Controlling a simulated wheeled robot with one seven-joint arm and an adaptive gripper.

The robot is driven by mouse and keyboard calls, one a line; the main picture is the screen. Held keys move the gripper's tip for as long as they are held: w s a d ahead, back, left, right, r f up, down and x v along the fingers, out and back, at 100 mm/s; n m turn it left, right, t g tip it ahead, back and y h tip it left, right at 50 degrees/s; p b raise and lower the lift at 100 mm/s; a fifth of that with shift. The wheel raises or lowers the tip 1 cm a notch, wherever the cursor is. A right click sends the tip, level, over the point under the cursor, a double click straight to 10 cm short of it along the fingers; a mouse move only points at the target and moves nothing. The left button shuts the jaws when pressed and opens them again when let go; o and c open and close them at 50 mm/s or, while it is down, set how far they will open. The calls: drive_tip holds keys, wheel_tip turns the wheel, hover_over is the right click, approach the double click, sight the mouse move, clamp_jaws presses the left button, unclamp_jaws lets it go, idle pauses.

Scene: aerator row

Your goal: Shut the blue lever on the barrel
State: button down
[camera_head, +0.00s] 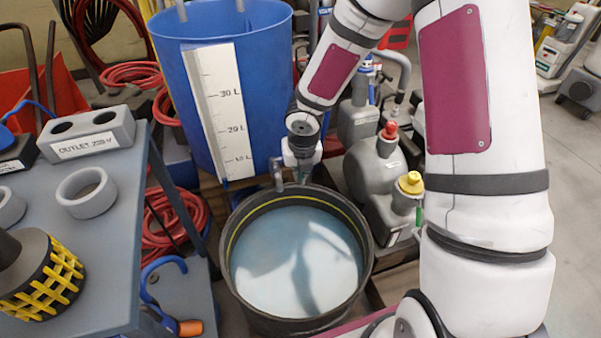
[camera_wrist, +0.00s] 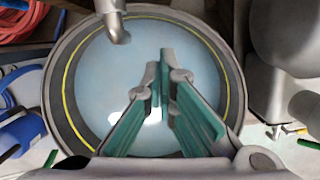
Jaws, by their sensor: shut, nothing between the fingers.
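The blue barrel (camera_head: 240,60) stands at the back in the head view, with a white litre scale (camera_head: 222,110) on its front. A grey metal spout (camera_wrist: 113,22) hangs over the tub at the top of the wrist view. I cannot make out the blue lever in either view; my wrist covers the area around the spout in the head view. My gripper (camera_wrist: 159,70) is shut and empty, its green-padded fingers together above the water. In the wrist view its tips are below and right of the spout, apart from it.
A round black tub (camera_head: 362,225) of water stands below the spout. Grey canisters with a red cap (camera_head: 389,130) and a yellow cap (camera_head: 410,182) stand close on the right. A grey table (camera_head: 95,235) with holders is at left. Red hoses (camera_head: 165,235) lie between table and tub.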

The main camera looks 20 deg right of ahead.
drive_tip(key=shift+w+d, duration=0.15)
drive_tip(key=shift+w, duration=1.9)
drive_tip(key=shift+r, duration=0.1)
drive_tip(key=shift+w+d+r+n+p, duration=0.15)
drive_tip(key=shift+w+n+p, duration=0.25)
drive_tip(key=shift+p, duration=0.7)
drive_tip(key=shift+w+d+f+n+p, duration=0.15)
drive_tip(key=shift+w+n+p, duration=0.25)
drive_tip(key=shift+p, duration=0.65)
drive_tip(key=shift+w+r, duration=0.1)
drive_tip(key=shift+r, duration=0.05)
